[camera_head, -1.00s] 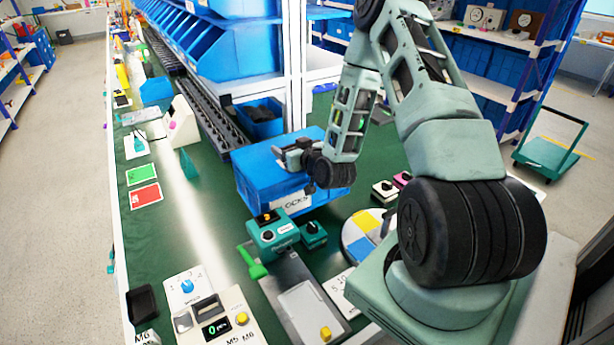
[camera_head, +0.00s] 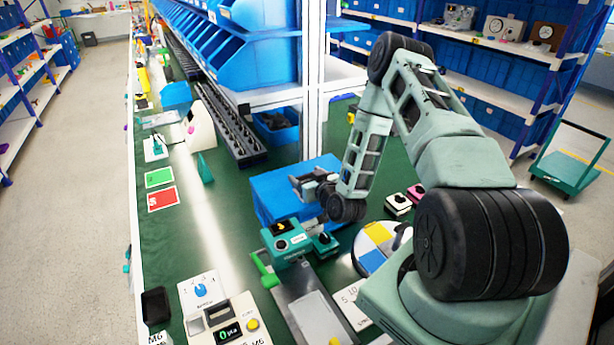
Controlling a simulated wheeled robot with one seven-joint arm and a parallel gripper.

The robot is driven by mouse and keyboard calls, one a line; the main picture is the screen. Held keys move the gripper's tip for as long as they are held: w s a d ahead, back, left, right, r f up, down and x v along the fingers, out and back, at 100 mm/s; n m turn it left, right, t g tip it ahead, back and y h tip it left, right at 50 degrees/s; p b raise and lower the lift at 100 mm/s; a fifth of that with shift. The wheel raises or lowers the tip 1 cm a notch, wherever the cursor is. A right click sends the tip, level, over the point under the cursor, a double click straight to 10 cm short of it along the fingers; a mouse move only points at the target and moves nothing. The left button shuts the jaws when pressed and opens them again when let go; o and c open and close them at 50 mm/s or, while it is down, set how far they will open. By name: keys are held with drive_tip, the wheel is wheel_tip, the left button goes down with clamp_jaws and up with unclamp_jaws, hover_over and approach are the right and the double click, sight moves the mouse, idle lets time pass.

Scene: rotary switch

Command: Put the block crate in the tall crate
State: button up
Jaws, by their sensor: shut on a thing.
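The block crate, a blue crate (camera_head: 265,203), is on or just above the green bench in the middle of the view, behind a teal switch box. I cannot tell whether its base touches the bench. My gripper (camera_head: 303,184) is at the crate's upper right side, shut on it. The fingertips are small and partly lost against the crate, and my wrist hides its right part and most of its label. A smaller blue crate (camera_head: 276,130) stands behind it beside the white post. I cannot tell which crate is the tall crate.
The teal switch box (camera_head: 288,242) and a small teal knob box (camera_head: 324,242) stand close in front of the crate. A white shelf post (camera_head: 313,90) and blue bins (camera_head: 250,60) rise behind. A dark rail (camera_head: 228,125) runs along the bench.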

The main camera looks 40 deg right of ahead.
drive_tip(key=o, duration=1.9)
drive_tip(key=shift+f, duration=0.1)
drive_tip(key=shift+o, duration=0.6)
drive_tip(key=shift+s, duration=0.1)
